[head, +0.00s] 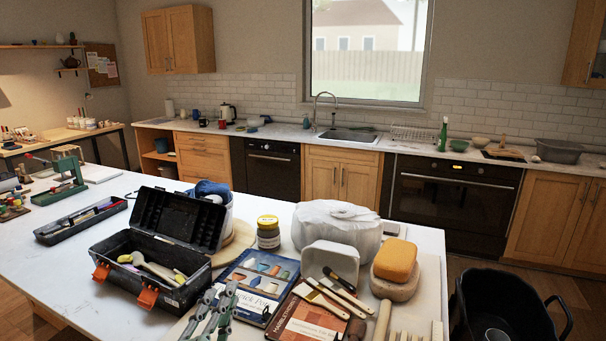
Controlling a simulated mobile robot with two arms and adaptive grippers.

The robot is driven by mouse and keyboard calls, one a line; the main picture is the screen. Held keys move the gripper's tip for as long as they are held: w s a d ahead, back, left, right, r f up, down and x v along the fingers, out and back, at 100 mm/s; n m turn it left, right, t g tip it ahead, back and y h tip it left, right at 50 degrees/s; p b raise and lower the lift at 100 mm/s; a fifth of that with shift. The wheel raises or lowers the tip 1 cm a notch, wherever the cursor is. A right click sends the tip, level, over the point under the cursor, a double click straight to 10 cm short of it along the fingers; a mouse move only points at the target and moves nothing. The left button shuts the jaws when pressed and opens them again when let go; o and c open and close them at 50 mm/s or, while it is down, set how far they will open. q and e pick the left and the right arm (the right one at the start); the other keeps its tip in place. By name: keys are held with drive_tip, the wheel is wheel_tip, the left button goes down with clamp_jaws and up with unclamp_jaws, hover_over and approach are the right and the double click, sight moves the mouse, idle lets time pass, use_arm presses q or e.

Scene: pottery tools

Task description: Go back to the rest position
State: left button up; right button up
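My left gripper (219,292) shows at the bottom edge of the head view, its grey fingers pointing up. The fingertips stand apart with nothing seen between them. It is in front of the open black toolbox (140,272) and left of the books, seen over the near part of the white table (52,262). Its base is cut off by the picture edge. My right gripper is not in view.
Near the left gripper lie a blue book (258,284) and brushes (338,292). A yellow-lidded jar (268,232), a wrapped white block (338,226) and an orange sponge (396,260) stand behind. A black bucket (505,305) is on the floor at right.

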use_arm(q)
drive_tip(key=s+a+f+n+g+y, duration=0.1)
drive_tip(key=s+a+f+n+g, duration=0.15)
drive_tip(key=f, duration=0.35)
drive_tip(key=s+a+f+n+g+y, duration=0.2)
drive_tip(key=f+n, duration=0.1)
drive_tip(key=f, duration=0.3)
drive_tip(key=s+a+f+n+g+h, duration=0.1)
drive_tip(key=s+f+n+g, duration=0.2)
drive_tip(key=s+f+g, duration=0.65)
drive_tip(key=s+a+f+n+g, duration=0.1)
drive_tip(key=s+f+n+g, duration=0.15)
drive_tip(key=s+f, duration=1.05)
drive_tip(key=f, duration=0.8)
drive_tip(key=s+f, duration=0.2)
drive_tip(key=f, duration=0.8)
drive_tip(key=s+a+f+g, duration=0.1)
drive_tip(key=s+a+f, duration=0.1)
drive_tip(key=s+f, duration=1.4)
drive_tip(key=shift+s+a+f+g, duration=0.15)
drive_tip(key=shift+s+f+g, duration=0.25)
drive_tip(key=shift+f, duration=0.5)
